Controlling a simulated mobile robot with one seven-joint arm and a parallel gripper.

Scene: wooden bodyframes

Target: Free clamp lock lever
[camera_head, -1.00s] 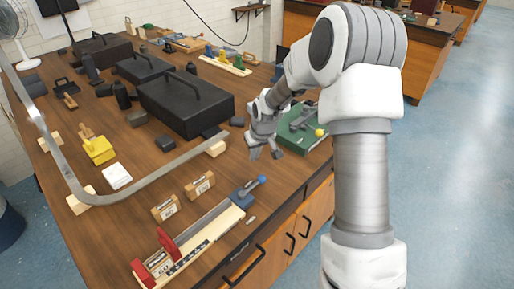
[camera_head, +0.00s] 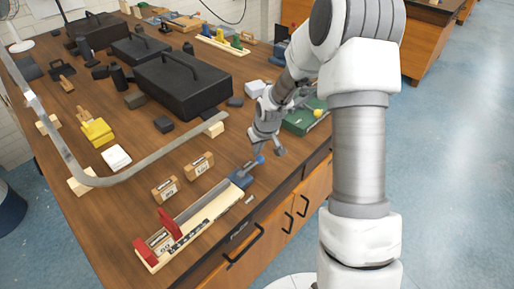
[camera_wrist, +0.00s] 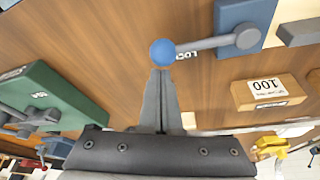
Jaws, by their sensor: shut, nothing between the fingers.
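The clamp lock lever (camera_head: 251,164) is a grey arm with a blue ball end, pivoted on a blue block (camera_head: 240,179) at the end of a pale wooden clamp bed (camera_head: 196,226) with red jaws. In the wrist view the lever (camera_wrist: 210,44) runs left from the blue block (camera_wrist: 240,14) to its ball, beside partly covered lettering on the table. My gripper (camera_head: 262,150) is over the table close to the ball end. In the wrist view my gripper (camera_wrist: 161,73) is shut and empty, its tips just below the ball. I cannot tell whether they touch it.
A green box (camera_wrist: 62,90) with a lever mechanism lies left in the wrist view. A wooden block marked 100 (camera_wrist: 268,92) lies right. A curved metal bar (camera_head: 150,170) and a large black case (camera_head: 184,82) are further back. The table's front edge is near.

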